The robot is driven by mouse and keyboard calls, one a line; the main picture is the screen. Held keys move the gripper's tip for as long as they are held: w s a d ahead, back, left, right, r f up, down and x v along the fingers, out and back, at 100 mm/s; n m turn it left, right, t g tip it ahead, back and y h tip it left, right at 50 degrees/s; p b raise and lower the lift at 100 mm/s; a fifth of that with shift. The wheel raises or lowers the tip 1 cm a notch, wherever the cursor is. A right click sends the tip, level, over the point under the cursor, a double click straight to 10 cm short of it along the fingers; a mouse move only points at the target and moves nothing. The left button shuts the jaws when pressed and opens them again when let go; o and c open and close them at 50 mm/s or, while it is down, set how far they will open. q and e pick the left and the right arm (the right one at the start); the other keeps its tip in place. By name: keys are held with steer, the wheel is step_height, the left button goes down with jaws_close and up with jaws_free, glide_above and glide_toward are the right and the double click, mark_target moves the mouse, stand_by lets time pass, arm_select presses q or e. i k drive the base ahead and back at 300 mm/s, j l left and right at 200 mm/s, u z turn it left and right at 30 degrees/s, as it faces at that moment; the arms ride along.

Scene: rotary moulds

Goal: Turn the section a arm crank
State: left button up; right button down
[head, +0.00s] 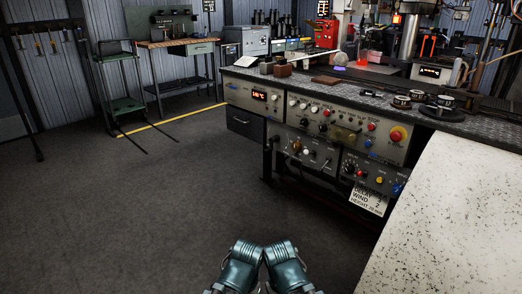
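I cannot make out a crank marked section A in the head view. The control bench (440,128) at the right carries front panels with knobs, buttons and small levers. One panel (308,152) low on the front has a few knobs and pale-tipped levers. The labels are too small to read. Two teal-grey links of my arms show at the bottom centre, close together and well short of the bench. My gripper fingers do not show.
A pale speckled surface (450,220) fills the lower right. A red button (396,135) sits on the upper panel and a paper sign (367,196) hangs below. A wooden-topped workbench (180,42) and a green cart (125,107) stand at the back left. The grey floor (130,220) at left is clear.

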mark_target(272, 139)
steer(key=i+j, duration=0.3)
steer(key=j, duration=0.15)
steer(key=i+j+z, duration=0.1)
steer(key=i+j, duration=0.2)
steer(key=i+l+z, duration=0.15)
steer(key=i, duration=0.7)
